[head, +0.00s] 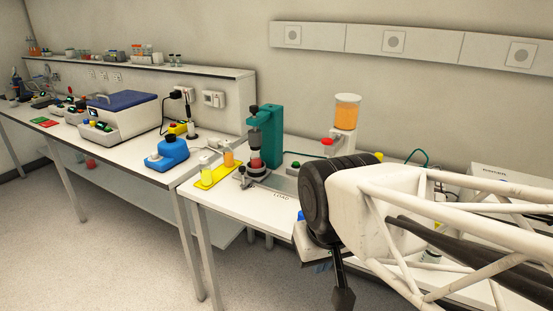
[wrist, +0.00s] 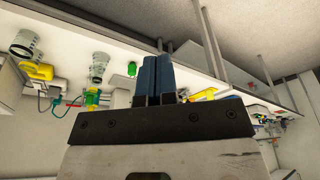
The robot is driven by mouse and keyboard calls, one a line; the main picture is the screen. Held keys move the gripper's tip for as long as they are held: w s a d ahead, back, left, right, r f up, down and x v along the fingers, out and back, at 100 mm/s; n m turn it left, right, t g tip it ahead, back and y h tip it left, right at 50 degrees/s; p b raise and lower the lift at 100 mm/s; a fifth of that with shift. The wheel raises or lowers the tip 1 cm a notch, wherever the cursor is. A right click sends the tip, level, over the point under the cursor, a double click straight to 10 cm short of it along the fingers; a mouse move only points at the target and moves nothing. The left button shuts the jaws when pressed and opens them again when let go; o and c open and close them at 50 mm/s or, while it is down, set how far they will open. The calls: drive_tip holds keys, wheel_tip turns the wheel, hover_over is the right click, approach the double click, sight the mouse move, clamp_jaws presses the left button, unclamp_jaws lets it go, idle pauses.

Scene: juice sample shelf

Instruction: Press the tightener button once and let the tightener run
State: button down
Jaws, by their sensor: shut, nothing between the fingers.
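The tightener looks to be the teal stand (head: 272,135) on the near bench, with a dark spindle head over a dark red piece in its base. A small green button (head: 295,165) sits just right of the stand; I cannot tell for certain that it is the tightener button. My gripper (head: 343,298) hangs at the front of the bench, right of and well apart from the stand, pointing down. In the wrist view its blue fingers (wrist: 158,80) are together with nothing between them. Whether the tightener is running does not show.
A yellow tray (head: 212,180) with small cups is left of the stand. A dispenser with an orange tank (head: 347,112) stands behind, with a red cap (head: 327,142). A blue device (head: 167,154) is on the left bench. My arm hides much of the right bench.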

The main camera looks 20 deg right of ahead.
drive_tip(key=shift+w, duration=0.1)
drive_tip(key=w+d+r+m+t, duration=0.15)
drive_tip(key=w+r, duration=0.25)
drive_tip(key=w, duration=1.2)
drive_tip(key=m+t, duration=0.3)
drive_tip(key=m, duration=0.6)
hover_over(297, 162)
wheel_tip(297, 162, down, 10)
drive_tip(key=shift+h, duration=0.4)
drive_tip(key=shift+s+f, duration=0.1)
drive_tip(key=shift+f, duration=0.1)
drive_tip(key=shift+f, duration=4.15)
drive_tip(key=shift+f, duration=0.45)
